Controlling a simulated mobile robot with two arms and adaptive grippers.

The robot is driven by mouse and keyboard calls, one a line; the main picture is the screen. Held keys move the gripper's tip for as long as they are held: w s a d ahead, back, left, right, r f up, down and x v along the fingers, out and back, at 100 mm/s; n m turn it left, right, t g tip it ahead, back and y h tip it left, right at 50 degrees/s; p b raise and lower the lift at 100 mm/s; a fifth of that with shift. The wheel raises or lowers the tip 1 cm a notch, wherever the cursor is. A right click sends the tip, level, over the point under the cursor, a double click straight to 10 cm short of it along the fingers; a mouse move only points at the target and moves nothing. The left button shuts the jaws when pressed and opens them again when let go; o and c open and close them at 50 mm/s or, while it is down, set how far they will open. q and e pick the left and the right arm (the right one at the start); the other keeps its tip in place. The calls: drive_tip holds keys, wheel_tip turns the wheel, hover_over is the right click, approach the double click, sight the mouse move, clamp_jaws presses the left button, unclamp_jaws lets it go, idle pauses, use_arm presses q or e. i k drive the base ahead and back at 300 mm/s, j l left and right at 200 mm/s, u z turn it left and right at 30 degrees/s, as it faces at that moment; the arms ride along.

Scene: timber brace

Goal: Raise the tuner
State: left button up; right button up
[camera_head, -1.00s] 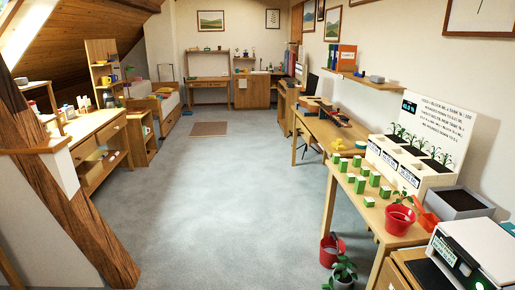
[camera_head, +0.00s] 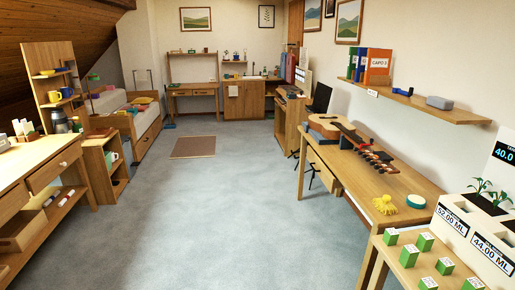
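No thing in the head view can be told for certain as the tuner. A guitar (camera_head: 324,122) lies on the wooden table (camera_head: 352,178) at the right, its neck pointing toward me. Small dark and red parts show around its head end (camera_head: 379,160), too small to tell apart. On the wall shelf (camera_head: 455,114) above are a small blue item (camera_head: 402,91) and a grey box (camera_head: 439,103). Neither of my grippers is in view.
A yellow spiky item (camera_head: 385,205) and a teal round item (camera_head: 416,201) lie on the table's near end. Several green-and-white boxes (camera_head: 409,255) and a planter (camera_head: 468,228) stand nearer, at right. A cabinet (camera_head: 45,165) lines the left. The grey floor (camera_head: 215,215) between is clear.

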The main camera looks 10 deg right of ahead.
sight(384, 157)
drive_tip(key=i+z, duration=0.15)
drive_tip(key=i, duration=0.45)
drive_tip(key=i+j+z, duration=0.15)
drive_tip(key=i, duration=0.5)
drive_tip(key=i+j+z, duration=0.15)
drive_tip(key=i, duration=0.45)
